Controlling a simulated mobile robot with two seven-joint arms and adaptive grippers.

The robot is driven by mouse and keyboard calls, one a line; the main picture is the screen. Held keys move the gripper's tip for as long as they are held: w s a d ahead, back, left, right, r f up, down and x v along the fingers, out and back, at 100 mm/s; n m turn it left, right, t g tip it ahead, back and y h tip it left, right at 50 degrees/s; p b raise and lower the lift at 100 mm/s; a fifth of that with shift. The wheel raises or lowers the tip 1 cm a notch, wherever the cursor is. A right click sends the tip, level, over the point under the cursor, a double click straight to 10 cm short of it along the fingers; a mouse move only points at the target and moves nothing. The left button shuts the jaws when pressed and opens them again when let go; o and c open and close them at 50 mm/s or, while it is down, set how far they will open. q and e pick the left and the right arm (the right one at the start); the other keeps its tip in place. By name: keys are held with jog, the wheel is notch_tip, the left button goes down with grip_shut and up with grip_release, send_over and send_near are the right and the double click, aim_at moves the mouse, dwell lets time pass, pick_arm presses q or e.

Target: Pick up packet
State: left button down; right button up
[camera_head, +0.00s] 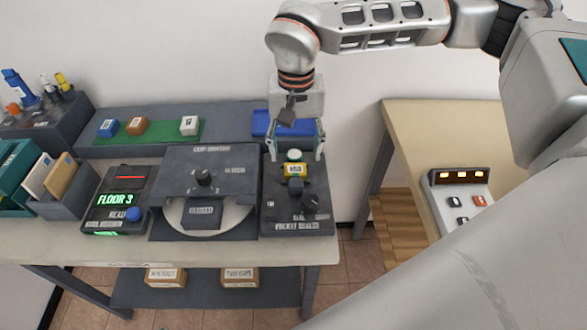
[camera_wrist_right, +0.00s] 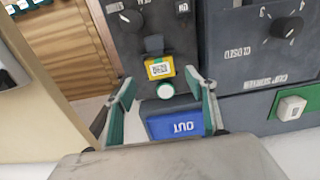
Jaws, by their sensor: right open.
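A small yellow packet (camera_head: 295,170) with a white label lies on the dark panel at the right end of the bench. It also shows in the right wrist view (camera_wrist_right: 160,68), next to a dark block and just beyond a round white button (camera_wrist_right: 165,91). My right gripper (camera_head: 295,152) hangs over that panel from behind, its two teal-edged fingers spread wide. In the right wrist view the fingertips (camera_wrist_right: 166,88) stand on either side of the button, short of the packet and with nothing between them but open room. My left gripper is not in view.
A blue OUT tray (camera_wrist_right: 175,126) lies under my right gripper. A turntable unit (camera_head: 210,165) is to the left. Several small boxes stand on a green mat (camera_head: 170,132). A wooden table (camera_head: 410,130) is on the right.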

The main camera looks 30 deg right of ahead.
aim_at(295, 169)
notch_tip(295, 169, down, 5)
jog(key=shift+a+f, duration=0.1)
jog(key=shift+f, duration=0.05)
jog(key=c, duration=1.3)
jog(key=shift+c, duration=0.2)
